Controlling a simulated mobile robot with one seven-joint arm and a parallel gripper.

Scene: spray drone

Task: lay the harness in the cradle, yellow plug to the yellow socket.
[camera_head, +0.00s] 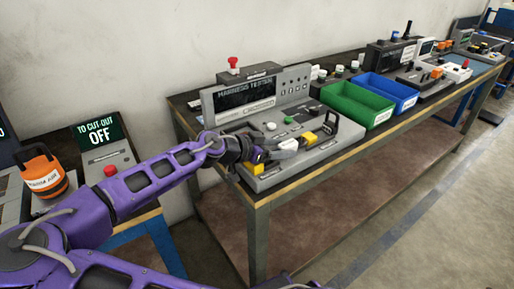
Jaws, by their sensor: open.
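The harness tester (262,97), a grey console with a dark display reading "HARNESS TESTER", stands on the bench. My gripper (291,146) is over its front deck, with the jaws open. I cannot tell which is plug and which is socket. My gripper and wrist hide much of the cradle area, and I cannot make out the harness clearly.
A green bin (357,106) and a blue bin (390,92) stand right of the tester on the bench (262,196). More consoles line the bench beyond. Floor at right is clear.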

